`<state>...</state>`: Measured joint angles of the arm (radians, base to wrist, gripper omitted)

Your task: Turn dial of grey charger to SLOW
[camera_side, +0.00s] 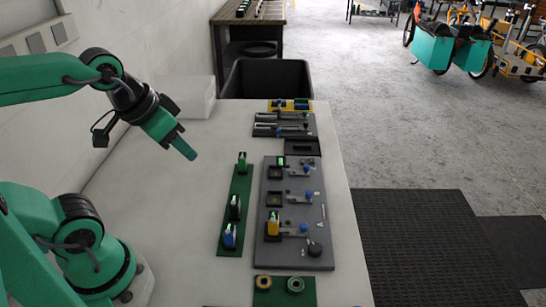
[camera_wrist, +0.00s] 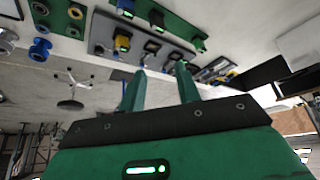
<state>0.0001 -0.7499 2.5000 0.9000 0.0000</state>
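The grey charger (camera_side: 289,244) is a long flat grey panel on the right half of the table. Its black round dial (camera_side: 315,249) sits at the panel's near right corner; its pointer and any lettering are too small to read. The panel carries a yellow battery (camera_side: 273,224) in its near bay, an empty dark bay, and a green-lit battery (camera_side: 281,162) in its far bay. The panel also shows in the wrist view (camera_wrist: 101,32). My gripper (camera_side: 190,154) is above the table, left of and well apart from the panel. In the wrist view its two fingers (camera_wrist: 161,88) are spread and empty.
A green strip (camera_side: 233,210) with upright batteries stands left of the charger. A green board (camera_side: 268,296) with rings lies at the near edge. Another grey rack (camera_side: 284,131) and a black bin (camera_side: 268,80) are beyond. The table's left part is clear.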

